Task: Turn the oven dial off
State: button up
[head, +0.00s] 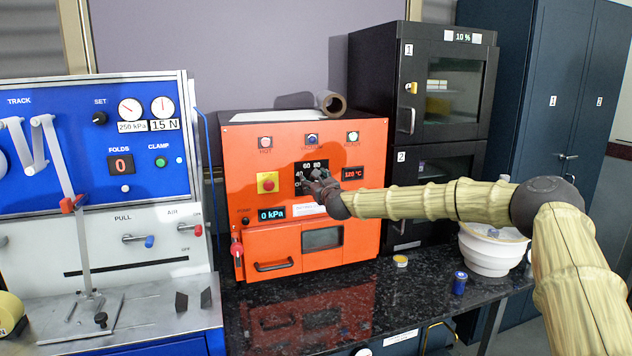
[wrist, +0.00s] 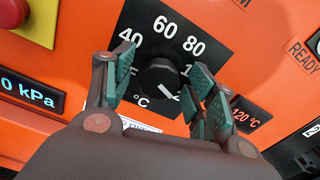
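The oven dial (wrist: 150,74) is a round black knob on a black scale plate (wrist: 163,46) on the orange oven front (head: 240,160). Its white mark points to the lower right, towards the partly hidden high end of the scale. The figures 40, 60 and 80 show. A display (head: 353,173) beside it reads 120 °C. My gripper (head: 314,184) is in front of the plate and hides the dial in the head view. In the wrist view my gripper (wrist: 162,76) is open, with one finger on each side of the dial. Contact cannot be made out.
A red button on a yellow base (head: 267,182) is left of the dial. A 0 kPa display (head: 271,213) and a red-handled lever (head: 237,250) are below. A blue test rig (head: 90,140) stands left, black cabinets (head: 400,150) right. A white bowl (head: 492,250) is on the counter.

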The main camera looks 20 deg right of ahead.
jog(key=c, duration=0.8)
jog(key=shift+f+n+b, duration=0.1)
jog(key=shift+n+b, duration=0.2)
jog(key=shift+b, duration=0.15)
jog(key=m+b, duration=0.5)
jog(key=m, duration=0.4)
jog(key=m+b, duration=0.5)
jog(key=m, duration=0.5)
jog(key=m+b, duration=0.6)
jog(key=m, duration=0.3)
jog(key=shift+d+f, duration=0.1)
jog(key=shift+f, duration=0.3)
dwell(0.5)
dwell(0.3)
